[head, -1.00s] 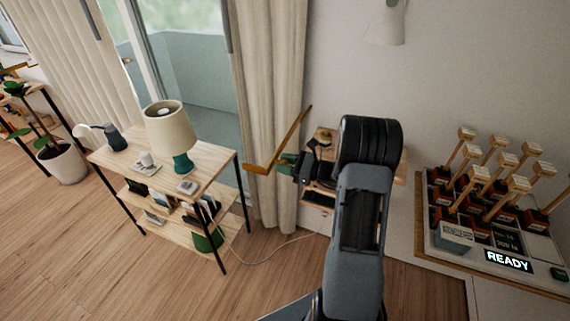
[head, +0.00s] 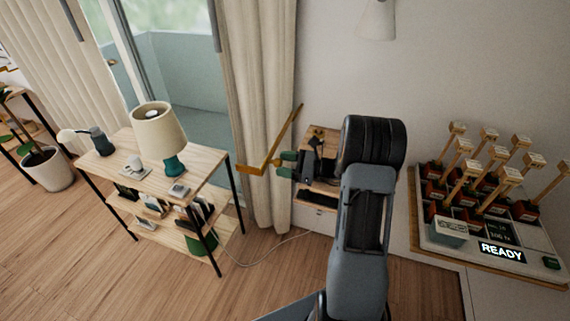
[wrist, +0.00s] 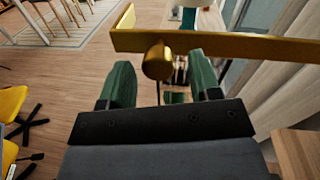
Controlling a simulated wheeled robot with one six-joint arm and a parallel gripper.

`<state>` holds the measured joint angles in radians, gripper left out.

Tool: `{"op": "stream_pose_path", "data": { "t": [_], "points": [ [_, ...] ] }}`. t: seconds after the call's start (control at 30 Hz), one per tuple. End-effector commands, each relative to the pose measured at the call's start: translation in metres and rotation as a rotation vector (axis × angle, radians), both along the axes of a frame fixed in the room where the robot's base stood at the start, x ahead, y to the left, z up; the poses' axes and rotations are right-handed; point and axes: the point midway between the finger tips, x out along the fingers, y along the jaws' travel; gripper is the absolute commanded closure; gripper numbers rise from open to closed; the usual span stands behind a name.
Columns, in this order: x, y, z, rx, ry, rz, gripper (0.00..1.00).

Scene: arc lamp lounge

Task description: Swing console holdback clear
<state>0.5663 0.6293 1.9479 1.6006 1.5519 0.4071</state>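The holdback (head: 285,138) is a brass-coloured angled bar in front of the cream curtain (head: 262,90), right of the console table. In the wrist view its bar (wrist: 215,45) crosses the top of the picture, and a round brass knob (wrist: 157,62) sticks out from it toward me. My gripper (head: 286,164) is at the bar's lower end. In the wrist view its green fingers (wrist: 160,85) stand apart, one on each side of the knob, with gaps visible. Whether a finger touches the bar is unclear.
The wooden console table (head: 205,165) with a lamp (head: 158,130) stands left of the curtain. A small wooden stand (head: 318,190) is by the wall behind my arm. A cable lies on the floor.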

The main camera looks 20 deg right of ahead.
Motion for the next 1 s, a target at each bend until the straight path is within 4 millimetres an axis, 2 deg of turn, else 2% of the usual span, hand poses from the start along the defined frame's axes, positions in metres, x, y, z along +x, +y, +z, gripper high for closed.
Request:
{"op": "stream_pose_path", "data": {
  "t": [0.23, 0.37, 0.8, 1.0],
  "points": [
    [0.0, 0.0, 0.0, -0.001, -0.001, 0.001, 0.41],
    [-0.004, -0.008, -0.001, 0.0, -0.001, -0.002, 0.41],
    [-0.053, -0.078, -0.002, -0.001, -0.003, -0.005, 0.41],
    [-0.069, -0.101, -0.001, -0.001, 0.0, -0.002, 0.41]
  ]
}}
